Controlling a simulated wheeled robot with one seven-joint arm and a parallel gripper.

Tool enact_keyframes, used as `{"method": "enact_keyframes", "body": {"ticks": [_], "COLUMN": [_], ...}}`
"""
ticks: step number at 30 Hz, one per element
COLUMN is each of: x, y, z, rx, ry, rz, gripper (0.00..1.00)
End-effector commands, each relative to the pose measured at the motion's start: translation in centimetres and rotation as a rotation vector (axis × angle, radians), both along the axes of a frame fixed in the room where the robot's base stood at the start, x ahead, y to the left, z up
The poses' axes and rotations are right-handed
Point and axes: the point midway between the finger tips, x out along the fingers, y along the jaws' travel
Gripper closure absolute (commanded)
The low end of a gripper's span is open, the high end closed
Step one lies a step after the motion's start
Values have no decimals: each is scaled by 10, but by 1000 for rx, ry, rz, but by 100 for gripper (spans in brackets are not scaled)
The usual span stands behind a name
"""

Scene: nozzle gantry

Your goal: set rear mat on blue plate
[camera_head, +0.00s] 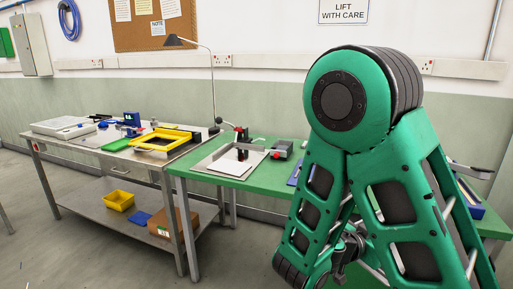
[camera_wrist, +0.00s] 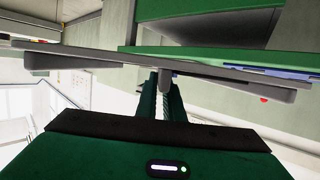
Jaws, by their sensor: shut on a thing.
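My gripper shows in the wrist view (camera_wrist: 166,92), its two green fingers close together around a small grey piece (camera_wrist: 166,79). Most of that piece is hidden, so I cannot tell whether it belongs to a mat. A thin, wide slab edge with grey bars beneath crosses the view just beyond the fingertips. A blue flat thing, perhaps the blue plate (camera_head: 294,174), shows on the green table, partly hidden by my arm; a blue strip (camera_wrist: 270,71) also shows in the wrist view. I cannot make out the rear mat for sure.
The green table (camera_head: 258,182) carries a white board (camera_head: 222,166) with a black and red gantry (camera_head: 242,141). Left of it stands a metal bench (camera_head: 92,150) with a yellow frame (camera_head: 163,140). A blue tray (camera_head: 470,201) is at right. Floor at left is clear.

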Motion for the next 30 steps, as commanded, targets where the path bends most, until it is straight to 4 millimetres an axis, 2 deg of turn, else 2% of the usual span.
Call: {"method": "enact_keyframes", "body": {"ticks": [3, 9, 18, 26, 30], "x": [34, 86, 150, 172, 173], "y": [18, 44, 77, 90, 92], "z": [-4, -10, -16, -18, -18], "rx": [-2, 0, 1, 0, -2], "ry": [0, -1, -4, -3, -2], "rz": [163, 405, 702, 813, 821], "gripper": [100, 100, 100, 100, 100]}}
